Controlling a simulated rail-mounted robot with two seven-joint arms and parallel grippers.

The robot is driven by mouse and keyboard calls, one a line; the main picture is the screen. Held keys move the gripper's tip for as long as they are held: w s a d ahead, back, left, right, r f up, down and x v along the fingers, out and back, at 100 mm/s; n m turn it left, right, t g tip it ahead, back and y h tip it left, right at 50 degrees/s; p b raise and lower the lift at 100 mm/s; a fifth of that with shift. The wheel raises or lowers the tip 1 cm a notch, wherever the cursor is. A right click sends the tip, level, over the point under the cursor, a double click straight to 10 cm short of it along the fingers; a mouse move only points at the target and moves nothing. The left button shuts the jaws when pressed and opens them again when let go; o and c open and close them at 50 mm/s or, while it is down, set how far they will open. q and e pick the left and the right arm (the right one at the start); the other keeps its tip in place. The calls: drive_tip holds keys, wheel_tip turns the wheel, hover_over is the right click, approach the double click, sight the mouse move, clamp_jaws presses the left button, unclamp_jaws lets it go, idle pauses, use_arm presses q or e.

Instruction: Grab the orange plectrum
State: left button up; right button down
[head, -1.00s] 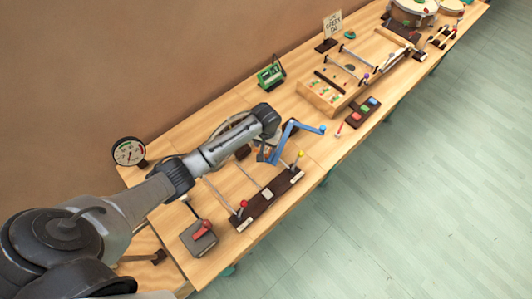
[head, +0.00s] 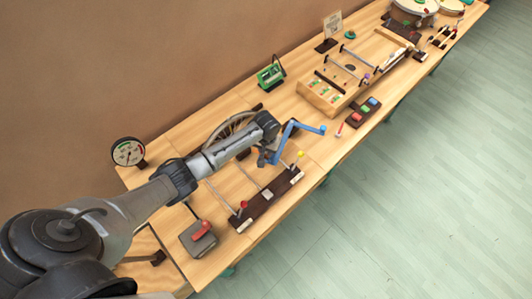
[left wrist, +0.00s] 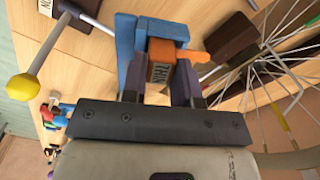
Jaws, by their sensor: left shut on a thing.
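In the head view my left gripper (head: 263,156) is low over the table beside a blue crank-like bar (head: 305,127), and the plectrum is hidden there by my arm. Blue pieces (left wrist: 128,45) stand close around the plectrum in the wrist view. My right gripper is not in view.
A spoked wheel (left wrist: 262,75) lies close to the right of the gripper in the wrist view. A dark bar with rods and a yellow ball (head: 268,200) is in front. A grey box with a red lever (head: 198,238) and a dial (head: 128,153) stand nearer.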

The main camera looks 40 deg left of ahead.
use_arm(q)
drive_tip(key=c, duration=0.3)
drive_tip(key=shift+c, duration=0.2)
drive_tip(key=shift+r, duration=0.15)
